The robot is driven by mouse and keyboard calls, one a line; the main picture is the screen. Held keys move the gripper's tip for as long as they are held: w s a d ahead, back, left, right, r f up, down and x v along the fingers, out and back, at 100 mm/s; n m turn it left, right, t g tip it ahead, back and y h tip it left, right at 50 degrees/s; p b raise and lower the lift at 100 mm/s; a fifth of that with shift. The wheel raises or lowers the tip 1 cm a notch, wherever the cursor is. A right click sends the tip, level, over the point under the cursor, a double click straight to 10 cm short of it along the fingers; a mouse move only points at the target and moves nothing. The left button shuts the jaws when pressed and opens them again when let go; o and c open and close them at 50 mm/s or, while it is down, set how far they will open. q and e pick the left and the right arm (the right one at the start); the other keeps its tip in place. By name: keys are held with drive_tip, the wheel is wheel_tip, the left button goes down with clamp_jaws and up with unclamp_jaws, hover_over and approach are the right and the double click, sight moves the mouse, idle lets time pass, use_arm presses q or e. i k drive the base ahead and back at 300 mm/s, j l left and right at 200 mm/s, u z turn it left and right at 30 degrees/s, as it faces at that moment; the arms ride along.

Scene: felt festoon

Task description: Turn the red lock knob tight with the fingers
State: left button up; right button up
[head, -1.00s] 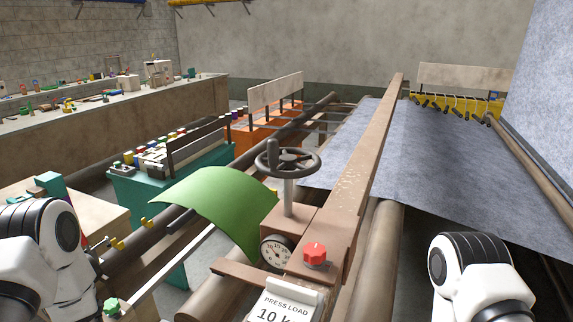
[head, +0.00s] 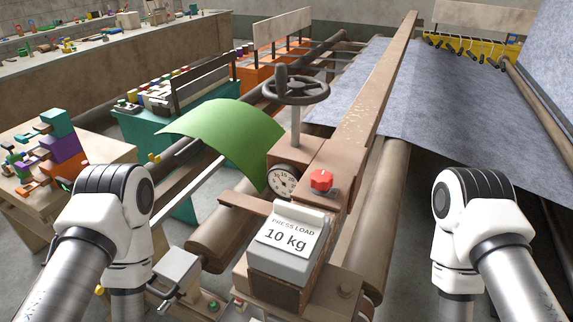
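Only my arm links show, at the lower left and lower right, both apart from the knob. Neither gripper's fingers are in the picture. Nothing touches the knob.
A grey block with a card reading "PRESS LOAD 10 kg" (head: 287,238) stands in front of the knob. A green sheet (head: 227,135) curves over the roller at left. Grey felt (head: 440,110) spreads at right. A wooden table with coloured blocks (head: 100,150) is at left.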

sight(320, 180)
drive_tip(key=l+u, duration=0.5)
drive_tip(key=l, duration=0.5)
drive_tip(key=i+l+u, duration=0.1)
drive_tip(key=l+u, duration=0.25)
drive_tip(key=l, duration=0.2)
drive_tip(key=l+u, duration=0.35)
drive_tip(key=l, duration=0.15)
drive_tip(key=l+u, duration=0.35)
drive_tip(key=l, duration=0.2)
drive_tip(key=k+l+u, duration=0.1)
drive_tip(key=l+u, duration=0.25)
drive_tip(key=l, duration=0.15)
drive_tip(key=k+l+u, duration=0.2)
drive_tip(key=l+u, duration=0.15)
drive_tip(key=l, duration=0.15)
